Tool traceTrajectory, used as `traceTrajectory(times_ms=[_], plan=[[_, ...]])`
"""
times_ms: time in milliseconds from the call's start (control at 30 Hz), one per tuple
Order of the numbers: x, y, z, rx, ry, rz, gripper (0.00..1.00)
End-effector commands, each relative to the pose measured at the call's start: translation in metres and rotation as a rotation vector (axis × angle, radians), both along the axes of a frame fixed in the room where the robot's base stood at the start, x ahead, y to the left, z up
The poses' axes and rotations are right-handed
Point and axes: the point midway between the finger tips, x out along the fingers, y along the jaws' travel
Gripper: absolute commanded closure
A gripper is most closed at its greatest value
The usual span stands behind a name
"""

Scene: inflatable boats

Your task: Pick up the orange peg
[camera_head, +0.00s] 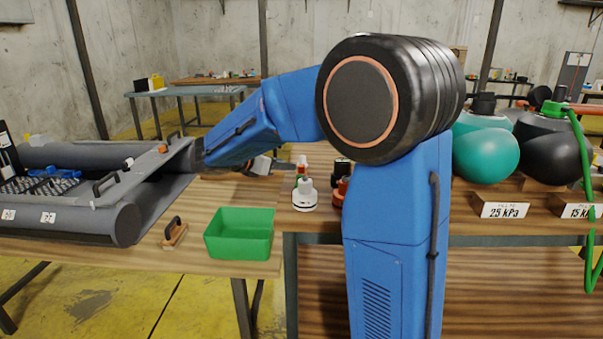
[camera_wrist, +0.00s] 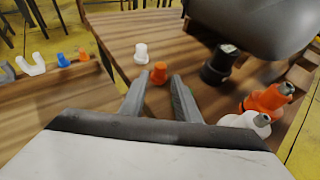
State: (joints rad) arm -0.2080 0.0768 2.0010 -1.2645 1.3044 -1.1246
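In the wrist view a small orange peg (camera_wrist: 159,73) stands on the wooden table, just beyond and between my fingertips. My gripper (camera_wrist: 159,84) is open, with one grey finger on each side of the peg's line and a gap between them. I cannot tell whether the tips reach level with the peg. A white peg (camera_wrist: 141,53) stands just behind it. Another small orange piece (camera_wrist: 83,54) is on the surface at the left, next to a blue one (camera_wrist: 62,60). In the head view my gripper (camera_head: 262,166) is small and partly hidden behind the arm.
An orange valve (camera_wrist: 266,100), a white valve (camera_wrist: 245,123) and a black valve (camera_wrist: 217,66) stand right of my fingers. A large dark rounded body (camera_wrist: 265,25) overhangs the upper right. A green bin (camera_head: 240,250) sits at the table's front edge, beside a wooden-handled brush (camera_head: 174,234).

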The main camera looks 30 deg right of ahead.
Motion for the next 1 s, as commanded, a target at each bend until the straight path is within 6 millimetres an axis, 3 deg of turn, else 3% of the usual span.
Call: traceTrajectory(times_ms=[200,567,833,1000], plan=[[0.009,-0.031,-0.014,0.0,0.001,-0.003,0.71],[0.015,-0.048,-0.023,0.0,0.0,-0.001,0.71],[0.023,-0.078,-0.041,-0.001,0.002,-0.002,0.71],[0.026,-0.085,-0.044,0.001,0.0,0.0,0.71]])
